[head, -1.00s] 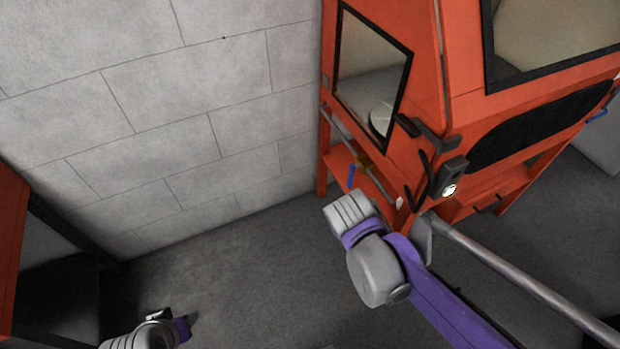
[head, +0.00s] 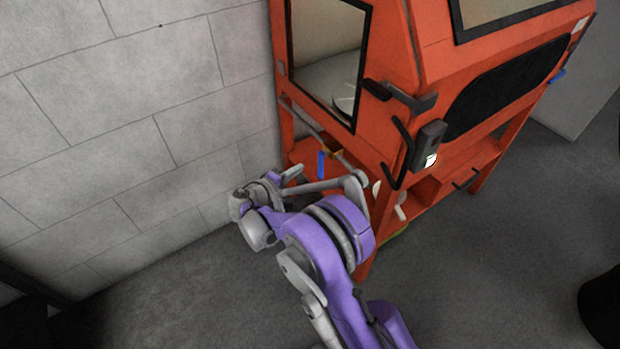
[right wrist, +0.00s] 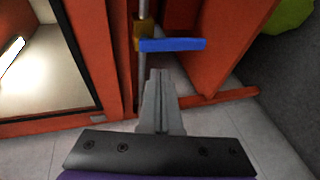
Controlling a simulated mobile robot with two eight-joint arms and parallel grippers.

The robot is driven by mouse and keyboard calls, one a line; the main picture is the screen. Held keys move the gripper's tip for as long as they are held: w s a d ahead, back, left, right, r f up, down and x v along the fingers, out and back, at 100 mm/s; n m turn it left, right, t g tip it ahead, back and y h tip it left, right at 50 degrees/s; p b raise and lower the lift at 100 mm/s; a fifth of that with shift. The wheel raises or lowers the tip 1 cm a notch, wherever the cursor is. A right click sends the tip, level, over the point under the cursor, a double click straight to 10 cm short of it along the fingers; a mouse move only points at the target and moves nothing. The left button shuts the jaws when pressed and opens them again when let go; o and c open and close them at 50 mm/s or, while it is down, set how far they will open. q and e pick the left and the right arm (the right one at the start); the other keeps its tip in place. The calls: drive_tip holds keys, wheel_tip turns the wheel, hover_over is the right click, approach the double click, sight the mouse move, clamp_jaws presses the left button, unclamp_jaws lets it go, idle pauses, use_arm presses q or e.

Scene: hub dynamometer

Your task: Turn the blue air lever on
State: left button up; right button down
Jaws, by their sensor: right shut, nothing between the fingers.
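The blue air lever (head: 321,165) hangs down from a brass valve (head: 333,153) on the pipe along the side of the orange cabinet. In the right wrist view the blue lever (right wrist: 172,44) lies sideways, pointing right from the brass valve body (right wrist: 146,35). My right gripper (right wrist: 160,74) is shut and empty. Its fingertips show just below the lever in that view, near its valve end; I cannot tell whether they touch. In the head view my right gripper (head: 294,173) is left of the lever, between the wall and the cabinet. My left gripper is not in view.
The orange cabinet (head: 425,45) has a side window, black handles and a switch box (head: 428,146) on its corner. A grey block wall (head: 130,100) stands close behind my right gripper. Grey floor (head: 180,290) is open at the lower left.

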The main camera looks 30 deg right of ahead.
use_arm(q)
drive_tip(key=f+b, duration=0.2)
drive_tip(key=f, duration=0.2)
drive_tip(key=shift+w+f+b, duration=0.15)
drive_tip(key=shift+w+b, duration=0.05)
drive_tip(key=shift+b, duration=0.2)
use_arm(e)
drive_tip(key=w+a+f+t+h, duration=0.1)
drive_tip(key=w+f, duration=0.3)
drive_tip(key=f, duration=0.5)
drive_tip(key=shift+a+n+t+h, duration=0.3)
drive_tip(key=shift+a+n+h, duration=0.15)
drive_tip(key=shift+h, duration=0.45)
drive_tip(key=shift+f, duration=0.1)
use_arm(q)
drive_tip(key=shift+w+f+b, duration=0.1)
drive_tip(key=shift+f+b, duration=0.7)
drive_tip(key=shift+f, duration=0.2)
use_arm(e)
drive_tip(key=d, duration=0.9)
drive_tip(key=shift+d, duration=0.25)
